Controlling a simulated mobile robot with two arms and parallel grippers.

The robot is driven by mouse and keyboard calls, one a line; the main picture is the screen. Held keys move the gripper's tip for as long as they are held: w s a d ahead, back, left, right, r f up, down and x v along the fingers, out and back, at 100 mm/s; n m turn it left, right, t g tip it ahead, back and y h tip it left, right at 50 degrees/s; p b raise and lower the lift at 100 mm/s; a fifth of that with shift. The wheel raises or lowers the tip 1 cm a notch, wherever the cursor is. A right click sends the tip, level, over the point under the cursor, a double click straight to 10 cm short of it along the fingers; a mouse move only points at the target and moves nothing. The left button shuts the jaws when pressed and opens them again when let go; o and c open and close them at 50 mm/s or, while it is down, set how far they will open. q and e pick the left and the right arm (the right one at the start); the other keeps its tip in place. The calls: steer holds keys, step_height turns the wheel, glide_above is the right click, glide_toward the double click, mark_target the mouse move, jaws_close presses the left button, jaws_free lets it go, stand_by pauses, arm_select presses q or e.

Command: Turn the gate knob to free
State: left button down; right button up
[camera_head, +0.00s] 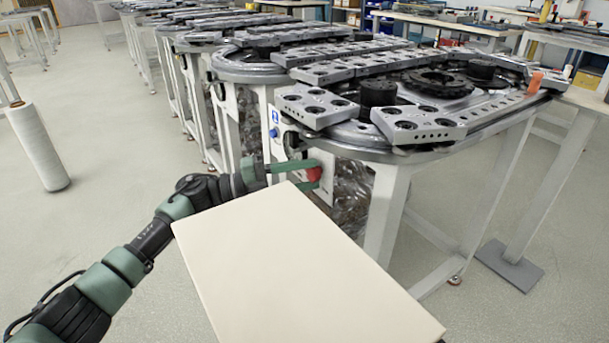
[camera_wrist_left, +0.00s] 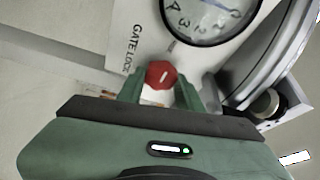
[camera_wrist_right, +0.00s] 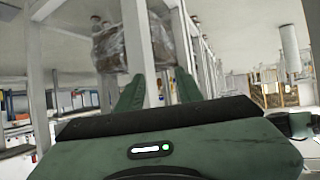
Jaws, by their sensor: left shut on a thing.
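The gate knob (camera_wrist_left: 161,75) is a red, many-sided knob with a white mark line. It sits on a white panel (camera_wrist_left: 118,22) lettered GATE LOCK, below a round dial (camera_wrist_left: 208,12). My left gripper (camera_wrist_left: 162,88) is shut on the knob, with one green finger on each side. In the head view the red knob (camera_head: 313,174) shows at the tips of my left gripper (camera_head: 305,172), on the front of the ring track's stand. My right gripper (camera_wrist_right: 155,88) shows only in its own wrist view. Its fingers stand apart with nothing between them.
The ring track (camera_head: 440,95) with grey perforated blocks stands above the panel on white legs. A cream board (camera_head: 300,265) fills the lower middle of the head view. A white roll (camera_head: 37,147) stands at the left.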

arm_select(q)
steer(key=shift+f, duration=0.1)
arm_select(e)
steer(key=shift+f, duration=0.1)
arm_select(q)
steer(key=c, duration=0.9)
jaws_free()
steer(key=shift+c, duration=0.2)
steer(key=shift+a, duration=0.5)
steer(key=p+v, duration=0.1)
steer(key=v, duration=0.6)
arm_select(e)
steer(key=s+f+g, duration=0.1)
steer(key=s+d+f+g, duration=0.1)
steer(key=s+f, duration=0.1)
steer(key=shift+s+d+f+g+h, duration=0.1)
steer(key=shift+d+g+h, duration=0.1)
steer(key=shift+g+h, duration=0.15)
arm_select(q)
steer(key=shift+d, duration=0.15)
